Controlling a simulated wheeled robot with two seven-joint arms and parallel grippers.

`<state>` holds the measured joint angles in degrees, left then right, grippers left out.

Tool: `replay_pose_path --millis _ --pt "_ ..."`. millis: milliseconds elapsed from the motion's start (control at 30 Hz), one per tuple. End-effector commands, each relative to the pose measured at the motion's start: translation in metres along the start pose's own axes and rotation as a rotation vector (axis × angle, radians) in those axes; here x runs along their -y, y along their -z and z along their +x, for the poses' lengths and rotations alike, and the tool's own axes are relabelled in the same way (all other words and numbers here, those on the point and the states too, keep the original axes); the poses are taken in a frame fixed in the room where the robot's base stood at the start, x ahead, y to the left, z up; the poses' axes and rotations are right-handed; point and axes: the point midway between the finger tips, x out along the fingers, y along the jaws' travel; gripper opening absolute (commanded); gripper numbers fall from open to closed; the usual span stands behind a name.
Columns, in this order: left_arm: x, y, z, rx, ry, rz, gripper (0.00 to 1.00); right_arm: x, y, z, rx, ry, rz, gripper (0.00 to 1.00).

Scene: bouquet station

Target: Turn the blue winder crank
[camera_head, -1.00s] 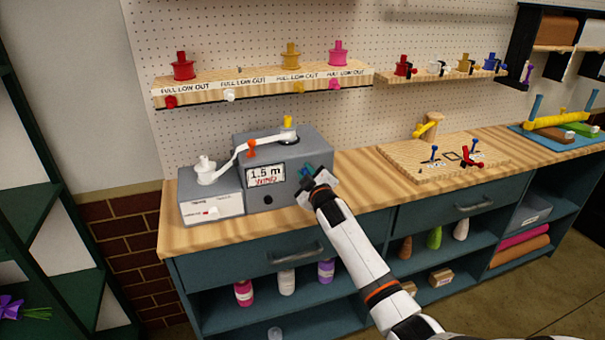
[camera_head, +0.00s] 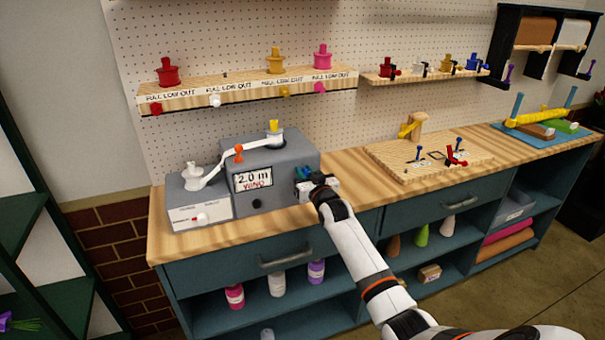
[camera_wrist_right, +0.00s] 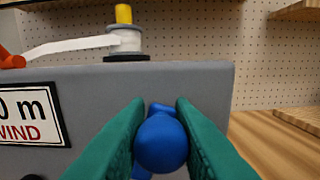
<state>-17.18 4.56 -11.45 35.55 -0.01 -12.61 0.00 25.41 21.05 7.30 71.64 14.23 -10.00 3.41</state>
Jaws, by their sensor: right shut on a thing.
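The grey winder machine (camera_head: 262,170) stands on the wooden bench, its display (camera_head: 254,179) reading 2.0 m. A white ribbon runs from a white spool (camera_head: 192,174) on the left, past an orange piece, to a spool under a yellow peg on top. The blue crank (camera_head: 303,176) is at the machine's right side, mostly hidden by my right gripper (camera_head: 318,184). In the right wrist view the round blue knob (camera_wrist_right: 160,143) sits between the green fingers of my right gripper (camera_wrist_right: 160,135), which is shut on it. My left gripper is not in view.
A shelf (camera_head: 250,92) with red, yellow and pink spools is on the pegboard above. A wooden board (camera_head: 430,158) with small levers lies to the right. The bench between it and the winder is clear. A drawer handle (camera_head: 285,258) projects below.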

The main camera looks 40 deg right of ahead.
Motion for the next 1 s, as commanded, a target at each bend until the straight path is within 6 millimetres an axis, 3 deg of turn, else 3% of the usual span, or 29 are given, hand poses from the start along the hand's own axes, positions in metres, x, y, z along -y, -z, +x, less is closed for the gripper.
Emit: replay_pose_path --millis 733,767,800,900,1000 --pt "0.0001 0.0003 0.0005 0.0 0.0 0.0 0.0 0.0056 0.0072 -0.0009 -0.012 0.003 0.091 0.0" --pt "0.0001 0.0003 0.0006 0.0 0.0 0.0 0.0 0.0056 0.0074 -0.001 -0.012 0.003 0.091 0.23" --pt "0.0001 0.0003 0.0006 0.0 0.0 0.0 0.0 0.0055 0.0076 -0.001 -0.012 0.003 0.091 0.3" --pt "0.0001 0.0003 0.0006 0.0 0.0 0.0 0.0 0.0051 0.0067 -0.0008 -0.01 0.002 0.091 0.43" --pt "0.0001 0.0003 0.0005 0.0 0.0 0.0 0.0 0.0046 0.0056 -0.0006 -0.008 0.002 0.092 0.43"
